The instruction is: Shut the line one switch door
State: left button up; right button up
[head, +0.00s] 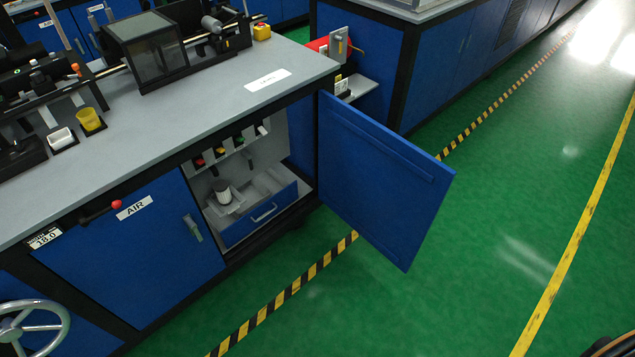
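A blue cabinet door (380,185) stands wide open, hinged at the right corner of the workbench cabinet and swung out over the green floor. I see no label on it that names it as the line one switch door. The open compartment (245,155) behind it shows a grey panel with red, yellow and green switches, a drawer (262,214) with a handle, and a small white roll. Neither of my grippers shows in the head view.
A shut blue door labelled AIR (135,250) lies left of the opening. A handwheel (30,325) is at the lower left. Machines stand on the grey benchtop (215,95). The green floor (470,270) right of the open door is clear.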

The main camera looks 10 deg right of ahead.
aim_at(391, 192)
jog(key=l+u, duration=0.25)
jog(key=u, duration=0.15)
jog(key=i+l+u, duration=0.1)
jog(key=l+u, duration=0.15)
jog(key=u, duration=0.15)
jog(key=l+u, duration=0.25)
jog(key=u, duration=0.15)
jog(key=l+u, duration=0.25)
jog(key=u, duration=0.15)
jog(key=k+l, duration=0.1)
jog(key=l, duration=0.35)
jog(key=k+l, duration=0.1)
jog(key=l, duration=0.3)
jog(key=k+l, duration=0.1)
jog(key=l, duration=0.35)
jog(key=k+l, duration=0.1)
jog(key=l, duration=0.35)
jog(key=k+l, duration=0.1)
jog(key=l, duration=0.35)
jog(key=k+l, duration=0.1)
jog(key=l, duration=0.3)
jog(key=k+l, duration=0.1)
jog(key=l, duration=0.35)
jog(key=k+l, duration=0.1)
jog(key=l, duration=0.35)
